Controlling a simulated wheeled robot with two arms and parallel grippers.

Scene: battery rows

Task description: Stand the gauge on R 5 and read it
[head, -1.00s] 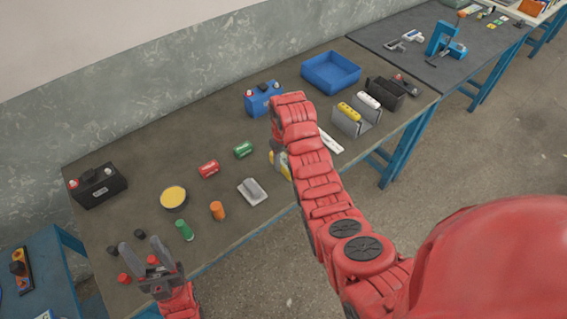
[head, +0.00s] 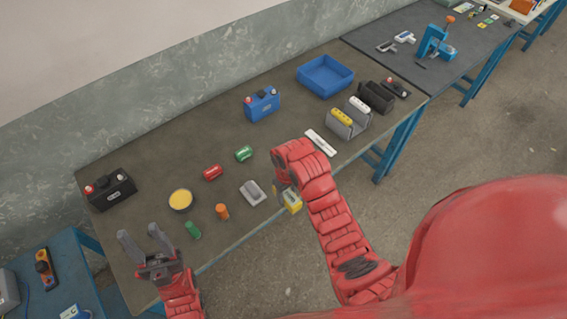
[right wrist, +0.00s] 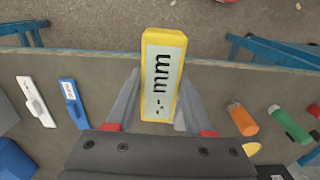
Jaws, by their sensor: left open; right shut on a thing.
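The yellow gauge (head: 291,201) is in my right gripper (head: 284,190), near the front edge of the table. My left gripper (head: 139,233) is open and empty over the table's left front part. A black battery (head: 111,190) stands at the left and a blue battery (head: 262,105) at the back. Several loose cells lie or stand between, among them red (head: 212,172), green (head: 243,153) and orange (head: 222,212). I cannot make out an R 5 label.
A yellow-topped bowl (head: 181,200) and a grey block (head: 252,194) are among the cells.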

